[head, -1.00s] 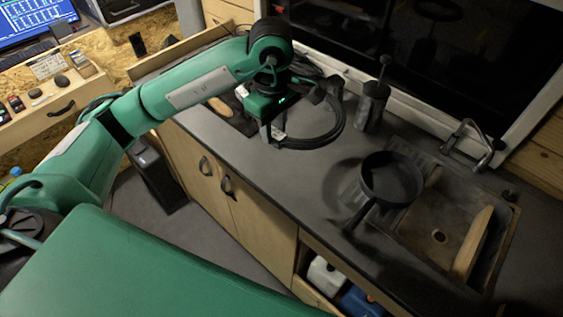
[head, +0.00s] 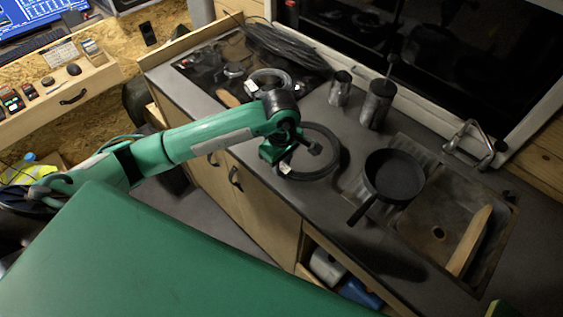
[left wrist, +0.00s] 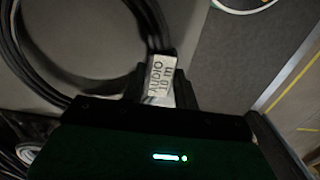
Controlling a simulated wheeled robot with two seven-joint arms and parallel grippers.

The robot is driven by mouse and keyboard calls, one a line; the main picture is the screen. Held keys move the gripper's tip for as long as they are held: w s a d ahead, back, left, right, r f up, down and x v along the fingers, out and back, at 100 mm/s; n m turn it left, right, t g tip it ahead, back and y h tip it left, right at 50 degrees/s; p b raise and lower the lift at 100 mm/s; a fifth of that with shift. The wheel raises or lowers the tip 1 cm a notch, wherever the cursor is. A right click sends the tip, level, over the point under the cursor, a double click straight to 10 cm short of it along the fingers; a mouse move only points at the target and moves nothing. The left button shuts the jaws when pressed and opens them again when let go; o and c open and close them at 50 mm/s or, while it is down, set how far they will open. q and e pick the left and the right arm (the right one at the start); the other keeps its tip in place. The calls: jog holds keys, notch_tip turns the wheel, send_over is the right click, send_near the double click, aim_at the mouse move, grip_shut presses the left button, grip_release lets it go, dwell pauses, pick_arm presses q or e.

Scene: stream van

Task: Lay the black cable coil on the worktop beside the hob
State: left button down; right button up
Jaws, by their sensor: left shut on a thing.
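The black cable coil (head: 338,160) is a ring over the worktop (head: 318,208), right of the hob (head: 200,73) in the head view. My left gripper (head: 285,150) is shut on the near left side of the coil. In the left wrist view, the coil (left wrist: 68,88) runs into the fingers (left wrist: 160,95), with a white label (left wrist: 161,80) reading "AUDIO 10 m" between them. The coil looks nearly flat and very low; I cannot tell whether it touches the worktop. My right gripper is not in view.
A second coil (head: 287,76) and a cable bundle (head: 285,45) lie at the hob. A metal mug (head: 340,90) and canister (head: 376,105) stand behind the held coil. A pan (head: 394,176) and the sink (head: 437,222) are to the right.

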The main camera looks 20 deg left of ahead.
pick_arm(q)
jog(key=shift+f, duration=0.75)
jog(key=c, duration=1.1)
grip_release()
jog(key=shift+o, duration=0.2)
jog(key=shift+r, duration=0.15)
jog(key=shift+r, duration=0.25)
notch_tip(320, 180, up, 12)
jog(key=b, duration=0.3)
jog(key=shift+f, duration=0.25)
